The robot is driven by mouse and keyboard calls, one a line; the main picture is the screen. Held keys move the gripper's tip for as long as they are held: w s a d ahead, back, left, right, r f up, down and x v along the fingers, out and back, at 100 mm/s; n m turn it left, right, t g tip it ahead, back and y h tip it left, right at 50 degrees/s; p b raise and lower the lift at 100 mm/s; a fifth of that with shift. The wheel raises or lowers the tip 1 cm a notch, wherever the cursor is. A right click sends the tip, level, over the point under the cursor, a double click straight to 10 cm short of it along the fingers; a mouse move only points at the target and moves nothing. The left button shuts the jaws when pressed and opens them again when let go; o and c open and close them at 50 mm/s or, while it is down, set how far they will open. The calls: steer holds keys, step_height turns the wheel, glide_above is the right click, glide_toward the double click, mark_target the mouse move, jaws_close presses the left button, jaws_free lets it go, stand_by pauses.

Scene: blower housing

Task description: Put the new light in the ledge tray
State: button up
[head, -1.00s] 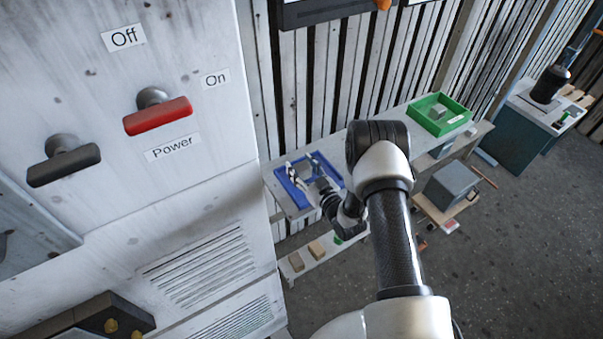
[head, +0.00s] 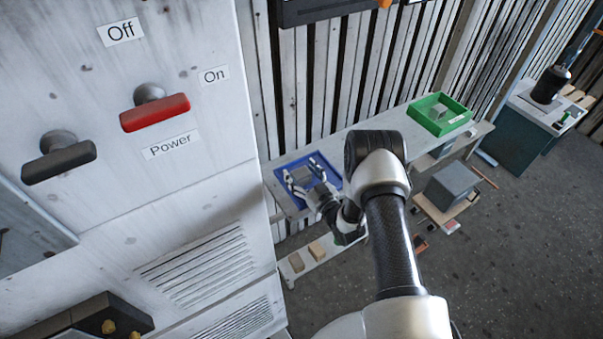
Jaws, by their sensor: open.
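A blue tray (head: 331,171) lies on the near end of the pale bench. My gripper (head: 301,176) is over this tray, with its fingers spread apart. A small grey shape shows between or just beyond the fingers, but I cannot tell whether it is a separate object or whether they touch it. A green tray (head: 458,122) sits farther along the same bench and holds a grey block (head: 437,112). I cannot identify the new light in this view. My wrist and forearm hide part of the blue tray and the bench.
A large pale cabinet on the left carries a red Power handle (head: 155,112) and a dark handle (head: 58,157). Brown blocks (head: 297,262) lie on a low shelf. The bench (head: 393,119) is clear between the trays.

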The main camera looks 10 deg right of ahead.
steer(key=shift+r, duration=0.15)
steer(key=f+v, duration=0.1)
steer(key=v, duration=1.1)
steer(key=w+d+r+n+g+h, duration=0.1)
steer(key=w+d+r+g+h, duration=0.1)
steer(key=w+r, duration=0.35)
steer(key=w+d+r+g+h, duration=0.1)
steer(key=w+r+g+h, duration=0.1)
steer(key=r, duration=0.6)
steer(key=s+d+r+m+g+h, duration=0.1)
steer(key=s+r+h, duration=0.15)
steer(key=r, duration=0.35)
steer(key=s+d+r+m+g+h, duration=0.1)
steer(key=s+r, duration=0.2)
steer(key=r, duration=0.3)
steer(key=s+a+r+m+g, duration=0.1)
steer(key=s+a+r, duration=0.1)
steer(key=s, duration=0.8)
steer(key=s+a+r+m+g, duration=0.1)
steer(key=s+r, duration=0.3)
steer(key=s, duration=0.6)
steer(key=s+a+r+m+g, duration=0.1)
steer(key=s+a+r+g, duration=0.1)
steer(key=s, duration=0.9)
steer(key=shift+a+r+m+g+y+p, duration=0.3)
steer(key=shift+a+r+g+y+p, duration=0.05)
steer(key=shift+r+g, duration=0.35)
